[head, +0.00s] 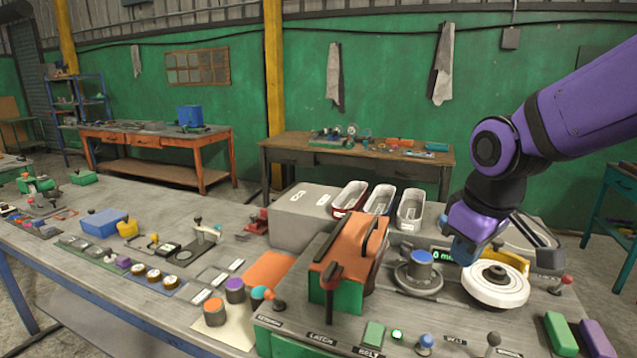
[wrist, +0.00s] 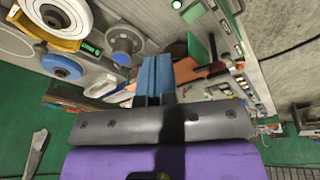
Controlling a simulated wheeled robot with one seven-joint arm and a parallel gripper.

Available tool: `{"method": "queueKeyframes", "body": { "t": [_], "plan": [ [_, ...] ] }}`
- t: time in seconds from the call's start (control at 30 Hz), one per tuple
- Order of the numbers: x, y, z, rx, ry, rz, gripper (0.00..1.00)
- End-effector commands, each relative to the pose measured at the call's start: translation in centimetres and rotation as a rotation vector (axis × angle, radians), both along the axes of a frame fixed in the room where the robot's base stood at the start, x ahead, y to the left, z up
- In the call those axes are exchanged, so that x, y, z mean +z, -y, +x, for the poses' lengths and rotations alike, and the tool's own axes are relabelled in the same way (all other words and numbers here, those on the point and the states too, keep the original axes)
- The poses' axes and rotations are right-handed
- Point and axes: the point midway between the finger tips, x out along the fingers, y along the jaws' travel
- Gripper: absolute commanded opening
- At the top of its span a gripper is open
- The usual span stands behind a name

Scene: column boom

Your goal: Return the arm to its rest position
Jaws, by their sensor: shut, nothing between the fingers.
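My purple arm comes in from the right in the head view. My gripper (head: 464,250) hangs over the panel on the bench, between the blue-topped round knob (head: 422,258) and the white wheel (head: 496,284). In the wrist view its blue fingers (wrist: 154,78) are together with nothing between them. In the head view I cannot tell how high the fingertips are above the panel.
An orange-topped green box (head: 345,262) with a lever stands left of the knob. Three metal trays (head: 380,200) sit behind it. A red-knobbed lever (head: 564,283) is right of the wheel. Small parts fill the bench (head: 150,310) at left. Open air lies above the panel.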

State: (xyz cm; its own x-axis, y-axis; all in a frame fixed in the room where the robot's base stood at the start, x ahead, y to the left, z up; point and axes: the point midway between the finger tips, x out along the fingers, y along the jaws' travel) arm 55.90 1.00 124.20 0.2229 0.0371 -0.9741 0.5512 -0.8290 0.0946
Motion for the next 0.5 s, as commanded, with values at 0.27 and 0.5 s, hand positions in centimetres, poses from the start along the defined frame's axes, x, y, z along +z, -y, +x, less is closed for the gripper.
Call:
{"method": "queueKeyframes", "body": {
  "t": [0.27,0.5],
  "plan": [
    [4.6,4.3,-5.4,-0.259,0.103,0.068,0.00],
    [6.8,6.8,-10.2,-0.461,0.179,0.130,0.00]
  ]
}}
